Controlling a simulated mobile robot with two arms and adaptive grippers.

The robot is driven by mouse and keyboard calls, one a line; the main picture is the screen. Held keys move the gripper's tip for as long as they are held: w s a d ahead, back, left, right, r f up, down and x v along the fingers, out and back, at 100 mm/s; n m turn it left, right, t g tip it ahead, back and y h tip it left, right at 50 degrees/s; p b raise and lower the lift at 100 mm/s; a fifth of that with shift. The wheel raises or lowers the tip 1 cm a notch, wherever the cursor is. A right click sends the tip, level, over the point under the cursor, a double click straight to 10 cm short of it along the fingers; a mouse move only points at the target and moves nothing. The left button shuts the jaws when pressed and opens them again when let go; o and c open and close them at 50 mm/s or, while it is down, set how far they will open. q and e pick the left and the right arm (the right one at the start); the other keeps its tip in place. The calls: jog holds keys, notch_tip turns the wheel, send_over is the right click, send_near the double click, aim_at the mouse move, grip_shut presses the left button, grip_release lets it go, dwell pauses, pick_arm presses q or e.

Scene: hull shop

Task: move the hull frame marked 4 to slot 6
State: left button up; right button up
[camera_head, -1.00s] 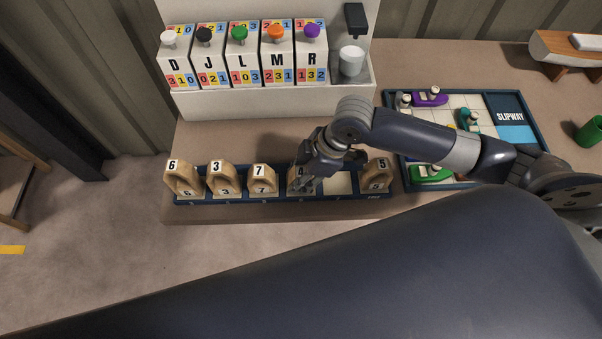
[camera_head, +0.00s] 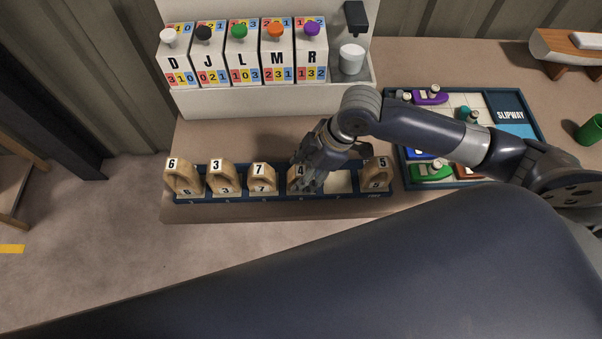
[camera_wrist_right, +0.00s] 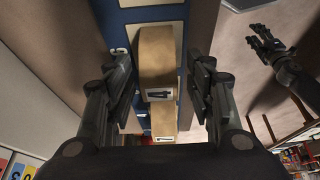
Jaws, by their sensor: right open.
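The wooden hull frame marked 4 (camera_head: 300,171) stands in the long blue rack (camera_head: 283,196), between the frame marked 7 (camera_head: 262,178) and an empty pale slot (camera_head: 341,182). My right gripper (camera_head: 308,184) is down at frame 4 and partly covers it. In the right wrist view, frame 4 (camera_wrist_right: 157,60) lies between the two fingers of my right gripper (camera_wrist_right: 160,70). The fingers are open, with a gap on both sides. My left gripper (camera_wrist_right: 266,45) shows small at the upper right there; its jaw state is unclear. The slot numbers on the rack's front are too small to read surely.
Frames marked 6 (camera_head: 183,178), 3 (camera_head: 222,178) and 5 (camera_head: 376,175) stand in the same rack. Lettered boxes with coloured knobs (camera_head: 240,55) stand behind. The slipway tray (camera_head: 510,113) with small boats lies to the right, partly under my right arm.

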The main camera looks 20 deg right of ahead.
jog(key=v, duration=1)
jog(key=shift+f, duration=0.1)
dwell(0.3)
